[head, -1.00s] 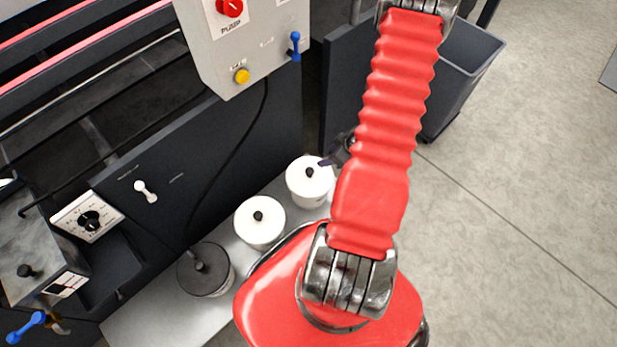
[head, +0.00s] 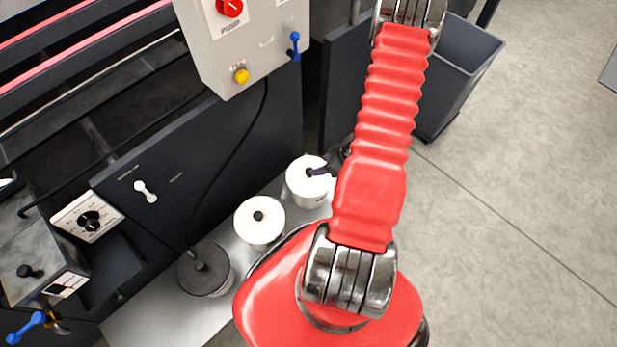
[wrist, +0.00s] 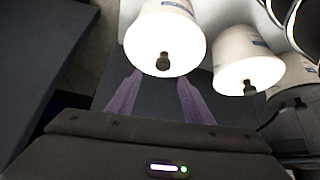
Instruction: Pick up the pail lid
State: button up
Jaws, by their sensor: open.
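The pails with lids stand in a row on a grey bench. The far white pail's lid (head: 300,172) has a black knob and also shows in the wrist view (wrist: 150,45). The middle white pail's lid (head: 248,216) has a similar knob and shows at right in the wrist view (wrist: 235,78). My gripper (wrist: 159,80) is open and empty, its two purple fingers pointing toward the far lid, with the knob roughly in line with their gap. In the head view a purple fingertip (head: 320,172) overlaps the far lid beside its knob; contact cannot be told. My arm hides the rest of the gripper.
The dark machine panel (head: 240,150) rises close behind the pails, with a grey control box (head: 262,55) above.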

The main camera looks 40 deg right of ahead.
aim_at(310, 170)
jog(key=shift+x, duration=2.35)
jog(key=shift+a, duration=0.1)
jog(key=shift+a+x, duration=0.1)
jog(key=shift+x, duration=1.2)
jog(key=shift+a+x, duration=0.15)
jog(key=shift+x, duration=1.1)
jog(key=shift+s+f, duration=0.1)
jog(key=shift+s, duration=0.05)
jog(key=shift+c, duration=0.5)
jog(key=c, duration=1)
